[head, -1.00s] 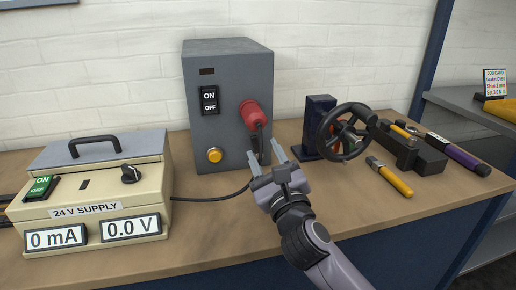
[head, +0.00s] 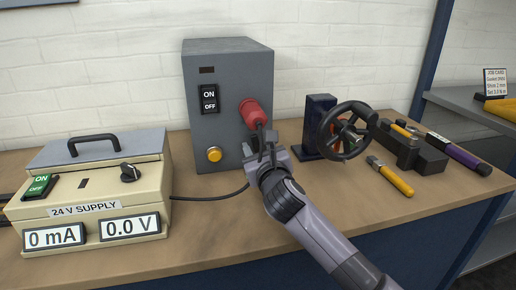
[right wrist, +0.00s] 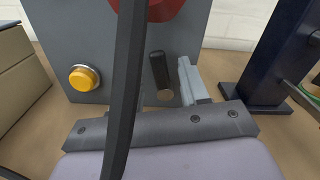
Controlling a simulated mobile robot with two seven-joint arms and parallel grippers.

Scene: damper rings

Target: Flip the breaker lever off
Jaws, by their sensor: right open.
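The grey breaker box (head: 226,110) stands on the bench against the wall. It carries an ON/OFF plate (head: 209,99), a yellow button (head: 214,154) and a red plug-like part (head: 252,112). The black breaker lever (right wrist: 158,72) shows in the right wrist view, low on the box's front face; in the head view it is mostly hidden. My right gripper (head: 264,151) is open in front of the lever. In the right wrist view one finger (right wrist: 191,80) is just right of the lever; the other is hidden behind a dark strip, and contact cannot be told. My left gripper is out of view.
A 24 V supply (head: 95,185) reading 0 mA and 0.0 V stands left, its cable running towards the box. A handwheel (head: 345,132) is close to the right of my gripper. A yellow-handled tool (head: 392,178) lies further right. The bench front is clear.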

